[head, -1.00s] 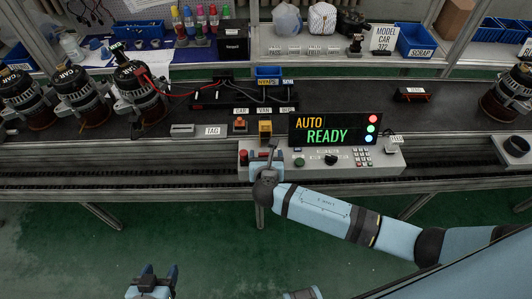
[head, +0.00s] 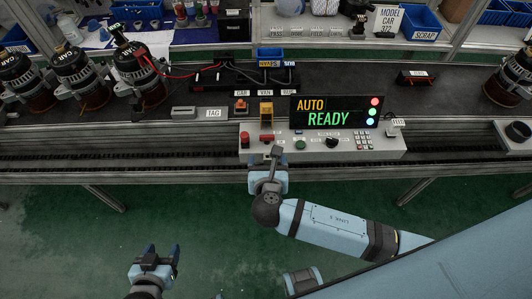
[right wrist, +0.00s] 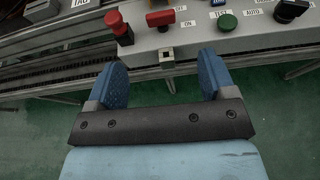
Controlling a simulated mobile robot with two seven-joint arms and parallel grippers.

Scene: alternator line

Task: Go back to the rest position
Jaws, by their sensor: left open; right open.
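My right gripper (head: 270,165) is in front of the lower edge of the control panel (head: 350,146). In the right wrist view its two blue fingers (right wrist: 164,78) stand wide apart with nothing between them. The panel's red mushroom button (right wrist: 117,24) and red switch (right wrist: 160,18) lie beyond the fingertips, apart from them. The display (head: 334,112) reads AUTO READY. My left gripper (head: 154,260) is at the lower left over the green floor, open and empty, clear of the bench.
The bench (head: 90,145) runs across the view, with a rail along its front edge. Several alternators (head: 139,74) stand at the left and one (head: 511,77) at the right. Blue bins (head: 421,38) sit on the back shelf. The green floor (head: 60,235) in front is clear.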

